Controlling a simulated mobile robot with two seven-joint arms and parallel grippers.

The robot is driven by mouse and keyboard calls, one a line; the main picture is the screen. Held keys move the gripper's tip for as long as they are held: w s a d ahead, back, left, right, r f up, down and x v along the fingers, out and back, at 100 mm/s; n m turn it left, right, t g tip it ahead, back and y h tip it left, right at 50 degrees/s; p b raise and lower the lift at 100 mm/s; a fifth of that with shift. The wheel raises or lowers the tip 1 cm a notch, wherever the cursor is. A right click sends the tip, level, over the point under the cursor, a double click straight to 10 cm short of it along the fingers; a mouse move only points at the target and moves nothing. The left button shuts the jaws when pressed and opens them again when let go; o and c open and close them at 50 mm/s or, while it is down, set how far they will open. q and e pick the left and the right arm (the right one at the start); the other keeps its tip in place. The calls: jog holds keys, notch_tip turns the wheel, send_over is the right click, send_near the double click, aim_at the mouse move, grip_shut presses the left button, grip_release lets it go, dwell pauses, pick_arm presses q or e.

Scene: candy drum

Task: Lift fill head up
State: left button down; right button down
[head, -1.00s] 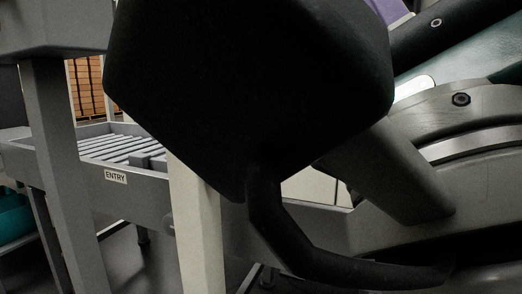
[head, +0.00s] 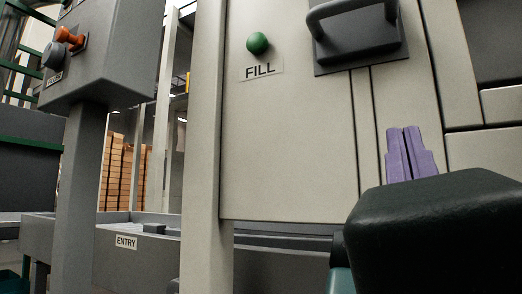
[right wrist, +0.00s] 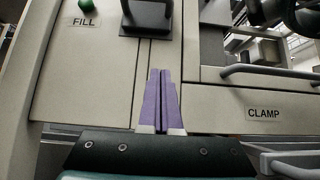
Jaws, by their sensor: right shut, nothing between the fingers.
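The fill head is a pale panel (head: 290,150) with a FILL label (head: 261,71), a green knob (head: 257,43) and a dark grey handle (head: 355,28) on a dark plate. The handle also shows at the top of the right wrist view (right wrist: 147,15). My right gripper (head: 410,135) has purple fingers, shut together and empty. In the right wrist view its fingertips (right wrist: 160,72) point up toward the handle and are a little below its plate, apart from it. The left gripper is not in view.
A conveyor frame labelled ENTRY (head: 126,242) runs below the panel. A grey control box with an orange switch (head: 70,38) stands on a post at left. In the right wrist view, a CLAMP panel (right wrist: 262,113) and a horizontal bar (right wrist: 270,70) lie to the right.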

jog(key=shift+r, duration=0.1)
jog(key=p+x, duration=0.1)
jog(key=x, duration=0.9)
jog(key=shift+w+r, duration=0.1)
jog(key=shift+r, duration=0.15)
notch_tip(320, 180, up, 2)
jog(key=shift+r+p, duration=0.2)
jog(key=shift+p, duration=0.1)
jog(key=shift+r, duration=0.45)
jog(key=shift+r, duration=0.1)
notch_tip(320, 180, up, 20)
jog(key=p, duration=1.9)
send_over(385, 51)
jog(key=s+a, duration=0.1)
jog(key=s, duration=0.1)
jog(key=shift+s+a+r, duration=0.15)
jog(key=shift+s+r, duration=0.05)
jog(key=shift+b, duration=0.3)
